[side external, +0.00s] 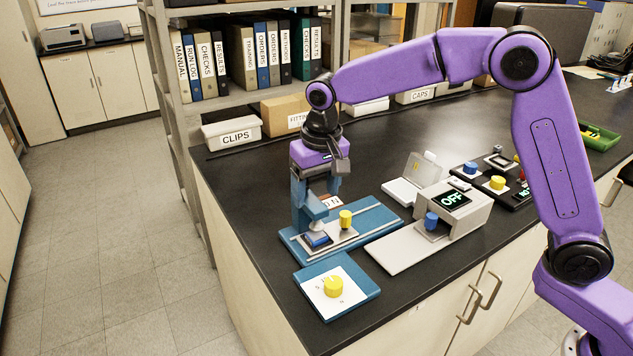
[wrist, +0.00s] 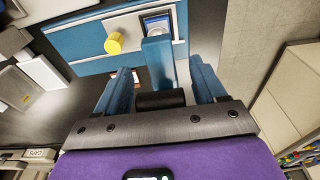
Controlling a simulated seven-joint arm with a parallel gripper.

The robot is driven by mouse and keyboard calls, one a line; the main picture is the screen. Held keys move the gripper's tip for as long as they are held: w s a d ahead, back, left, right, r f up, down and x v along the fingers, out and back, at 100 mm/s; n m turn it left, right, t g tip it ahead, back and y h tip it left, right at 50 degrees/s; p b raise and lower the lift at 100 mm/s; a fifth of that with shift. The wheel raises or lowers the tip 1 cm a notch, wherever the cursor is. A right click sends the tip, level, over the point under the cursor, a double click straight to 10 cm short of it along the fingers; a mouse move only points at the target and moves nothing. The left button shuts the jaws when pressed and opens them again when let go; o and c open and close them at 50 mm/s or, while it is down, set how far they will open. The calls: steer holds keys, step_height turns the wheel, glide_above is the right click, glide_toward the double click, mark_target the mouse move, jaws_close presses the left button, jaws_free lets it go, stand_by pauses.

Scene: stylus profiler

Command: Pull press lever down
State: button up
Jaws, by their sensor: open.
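The blue press (side external: 297,212) stands at the left end of the bench, on a blue base plate with a yellow knob (side external: 346,219). My gripper (side external: 318,184) points down over the top of the press. In the wrist view, my gripper (wrist: 162,72) is open, with one blue finger on each side. A black cylindrical bar (wrist: 160,100), which looks like the lever's handle, lies between the fingers close to the palm. A blue upright arm (wrist: 158,62) runs on from it. Whether the fingers touch the bar cannot be told. In the side view, my gripper largely hides the lever.
A grey unit reading OFF (side external: 455,205) stands right of the press. A white CLIPS box (side external: 232,134) and a shelf of binders are behind.

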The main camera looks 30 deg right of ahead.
step_height(320, 180, up, 17)
steer(key=s, duration=0.2)
steer(key=shift+s+r, duration=0.15)
steer(key=shift+s, duration=0.05)
stand_by(0.5)
